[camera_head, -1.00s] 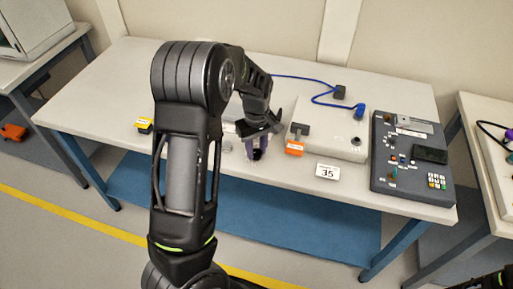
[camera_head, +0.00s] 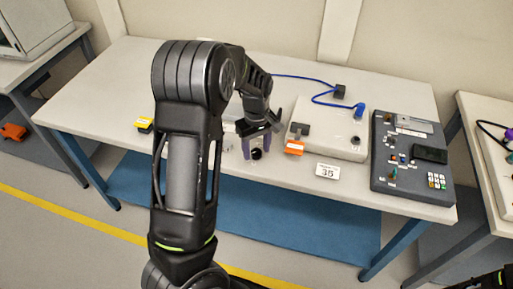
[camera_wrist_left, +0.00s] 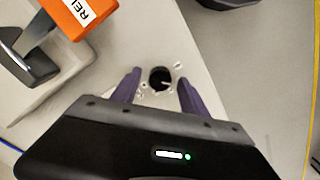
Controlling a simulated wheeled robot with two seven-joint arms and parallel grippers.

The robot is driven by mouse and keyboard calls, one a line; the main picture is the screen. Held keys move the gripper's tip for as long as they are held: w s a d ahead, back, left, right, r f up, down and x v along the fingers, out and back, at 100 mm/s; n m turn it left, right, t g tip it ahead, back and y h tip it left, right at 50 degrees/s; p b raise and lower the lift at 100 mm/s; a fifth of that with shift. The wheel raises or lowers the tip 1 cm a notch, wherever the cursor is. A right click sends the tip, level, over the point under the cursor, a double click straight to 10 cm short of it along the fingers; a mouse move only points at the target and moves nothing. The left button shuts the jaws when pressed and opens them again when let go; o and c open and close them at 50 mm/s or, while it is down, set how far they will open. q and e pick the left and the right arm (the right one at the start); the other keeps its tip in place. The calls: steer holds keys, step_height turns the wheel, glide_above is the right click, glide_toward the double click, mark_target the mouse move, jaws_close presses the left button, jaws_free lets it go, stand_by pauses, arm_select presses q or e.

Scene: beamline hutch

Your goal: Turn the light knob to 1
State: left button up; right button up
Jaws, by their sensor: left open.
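The light knob is a small round black knob (camera_head: 257,154) near the table's front edge, with a pale pointer mark on it in the left wrist view (camera_wrist_left: 160,78). Small marks surround it on the pale panel, too small to read. My left gripper (camera_head: 256,152) is open, pointing down over the knob. In the left wrist view its two purple fingers (camera_wrist_left: 158,88) stand on either side of the knob, apart from it. My right gripper cannot be made out; only a dark piece of arm shows at the bottom right corner.
A white box with an orange tag (camera_head: 294,147) and dark lever stands right of the knob. A grey control panel (camera_head: 386,184) lies further right. A white card reading 35 (camera_head: 327,171) is at the table's front. A blue cable (camera_head: 322,98) runs behind.

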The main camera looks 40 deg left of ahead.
mark_target(256, 151)
arm_select(q)
step_height(256, 151, up, 8)
steer(key=shift+f+b, duration=0.1)
steer(key=shift+b, duration=0.25)
stand_by(0.6)
